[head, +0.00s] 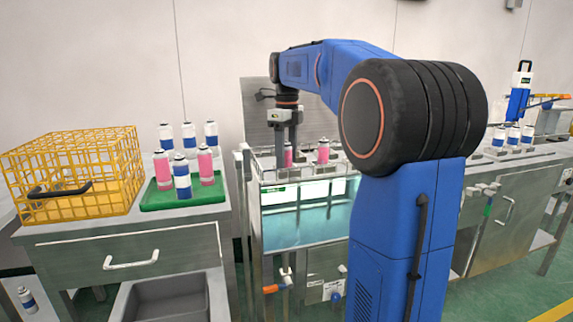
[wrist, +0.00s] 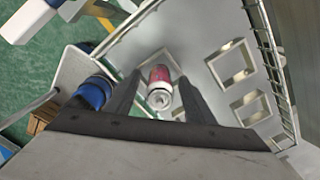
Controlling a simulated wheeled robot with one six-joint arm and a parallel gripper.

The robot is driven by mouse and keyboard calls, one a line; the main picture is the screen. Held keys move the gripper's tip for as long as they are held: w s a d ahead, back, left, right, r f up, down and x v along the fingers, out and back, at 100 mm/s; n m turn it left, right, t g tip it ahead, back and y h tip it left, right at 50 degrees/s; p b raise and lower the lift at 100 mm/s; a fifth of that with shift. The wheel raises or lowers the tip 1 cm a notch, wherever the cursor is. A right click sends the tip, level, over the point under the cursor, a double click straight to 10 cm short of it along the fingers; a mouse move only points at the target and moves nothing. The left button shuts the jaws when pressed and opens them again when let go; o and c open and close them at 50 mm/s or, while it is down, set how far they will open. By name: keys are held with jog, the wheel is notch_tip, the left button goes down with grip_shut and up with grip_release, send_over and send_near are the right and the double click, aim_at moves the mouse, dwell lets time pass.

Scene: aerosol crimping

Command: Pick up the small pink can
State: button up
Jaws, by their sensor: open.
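A small pink can (head: 288,158) with a pale top stands in the rack above the lit tank. My gripper (head: 288,146) points down over it, with its fingers on either side. In the wrist view the pink can (wrist: 161,77) shows between the two dark fingers of my gripper (wrist: 160,78), with gaps on both sides. The gripper is open. The can's lower part is hidden in the head view. Another pink can (head: 323,152) stands in the rack just to the right.
The white rack (wrist: 232,65) has square openings, and a wire rail runs beside it. A green tray (head: 155,203) at left holds several pink and blue-white cans, next to a yellow wire crate (head: 75,172). Several blue-white cans (head: 513,136) stand at far right.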

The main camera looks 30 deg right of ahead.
jog(key=c, duration=1.2)
